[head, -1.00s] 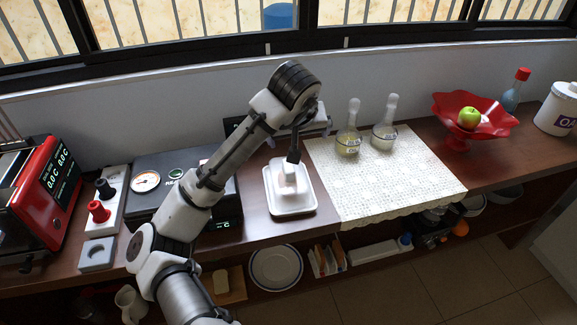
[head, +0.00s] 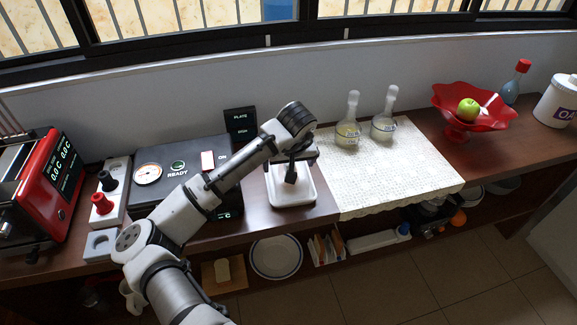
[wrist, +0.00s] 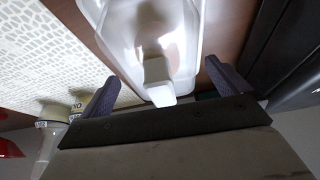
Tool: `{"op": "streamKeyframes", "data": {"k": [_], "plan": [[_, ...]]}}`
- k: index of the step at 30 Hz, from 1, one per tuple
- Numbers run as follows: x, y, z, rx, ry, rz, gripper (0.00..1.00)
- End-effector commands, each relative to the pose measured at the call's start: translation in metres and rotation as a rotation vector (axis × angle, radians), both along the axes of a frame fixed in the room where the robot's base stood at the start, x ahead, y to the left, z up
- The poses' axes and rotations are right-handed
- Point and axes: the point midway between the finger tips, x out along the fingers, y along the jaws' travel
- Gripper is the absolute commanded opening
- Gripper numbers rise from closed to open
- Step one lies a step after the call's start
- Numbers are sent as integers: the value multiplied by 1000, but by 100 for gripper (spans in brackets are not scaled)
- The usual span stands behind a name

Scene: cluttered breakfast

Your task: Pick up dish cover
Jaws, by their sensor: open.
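The dish cover, pale and translucent with a blocky handle (wrist: 157,82), sits over a white dish in the wrist view. In the head view the white dish (head: 292,201) stands on the brown counter, left of the lace cloth, and my gripper largely hides the cover. My gripper (head: 290,172) is directly above the dish. In the wrist view my open gripper (wrist: 163,92) has one dark finger on each side of the handle, with gaps visible. It holds nothing.
Two glass vessels (head: 348,130) (head: 384,125) stand on the lace cloth (head: 405,175) to the right. A black appliance (head: 165,163) is close on the left. A red bowl (head: 472,120) with a green apple is farther right. The cloth's front is clear.

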Motion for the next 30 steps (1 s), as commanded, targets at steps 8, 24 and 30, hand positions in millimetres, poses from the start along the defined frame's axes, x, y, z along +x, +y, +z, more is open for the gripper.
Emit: {"op": "streamKeyframes", "data": {"k": [8,24,30], "plan": [[9,2,-24,1,0,0,100],[10,2,-24,0,-1,0,59],[10,1,-23,0,-1,0,59]]}}
